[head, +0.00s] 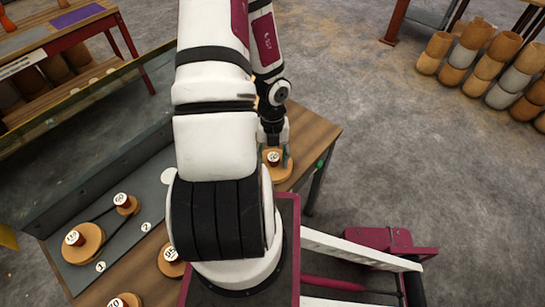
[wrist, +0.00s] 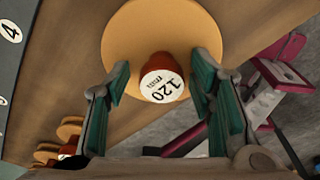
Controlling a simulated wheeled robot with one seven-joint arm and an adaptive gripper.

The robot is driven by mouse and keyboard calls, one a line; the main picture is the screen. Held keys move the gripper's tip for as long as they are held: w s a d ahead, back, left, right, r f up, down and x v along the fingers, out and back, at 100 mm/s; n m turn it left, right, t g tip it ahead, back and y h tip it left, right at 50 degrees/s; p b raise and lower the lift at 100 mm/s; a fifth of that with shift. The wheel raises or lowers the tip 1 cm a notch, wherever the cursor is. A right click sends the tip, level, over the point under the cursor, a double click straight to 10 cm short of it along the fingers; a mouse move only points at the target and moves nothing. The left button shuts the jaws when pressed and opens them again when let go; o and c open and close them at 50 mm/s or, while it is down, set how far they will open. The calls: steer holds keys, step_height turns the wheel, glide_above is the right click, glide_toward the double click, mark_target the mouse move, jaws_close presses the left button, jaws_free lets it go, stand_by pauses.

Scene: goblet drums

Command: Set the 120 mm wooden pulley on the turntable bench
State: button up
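The 120 mm wooden pulley (wrist: 130,35) is a pale round disc with a red-brown knob (wrist: 158,62) whose white cap reads 120 mm. In the head view the pulley (head: 284,173) lies near the right edge of a wooden-topped bench (head: 313,133), partly hidden by my arm. My gripper (wrist: 162,78) is open over it, with one green-padded finger on each side of the knob and visible gaps between. In the head view my gripper (head: 273,143) points down at the pulley.
A grey panel (head: 108,237) on the bench carries numbered spots and two belted pulleys, a large one (head: 82,243) and a small one (head: 127,205). More pulleys (head: 171,262) lie along the wooden strip. Several drum shells (head: 478,62) stand on the floor at right.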

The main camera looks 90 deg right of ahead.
step_height(320, 180, up, 12)
steer(key=d+p, duration=0.1)
steer(key=p, duration=0.1)
steer(key=shift+d, duration=0.35)
steer(key=shift+w, duration=0.15)
steer(key=w+a+r+n+t, duration=0.1)
steer(key=w+a+r+n, duration=0.2)
steer(key=w+r+n, duration=0.5)
steer(key=w+a+r+n+t, duration=0.1)
steer(key=w+a+r+n, duration=0.3)
steer(key=w+n, duration=0.75)
steer(key=w+a+r+n+t, duration=0.1)
steer(key=w+a+r+n, duration=0.7)
steer(key=a+n, duration=0.25)
steer(key=s+a+r+n+t+h, duration=0.1)
steer(key=a+r+n, duration=0.4)
steer(key=n, duration=0.6)
steer(key=s+a+r+n+t, duration=0.1)
steer(key=s+a+r+n, duration=0.2)
steer(key=a+r+n, duration=0.3)
steer(key=a+n, duration=0.3)
steer(key=n, duration=0.2)
steer(key=shift+a+n+t+h, duration=0.3)
steer(key=shift+a+n+h, duration=0.1)
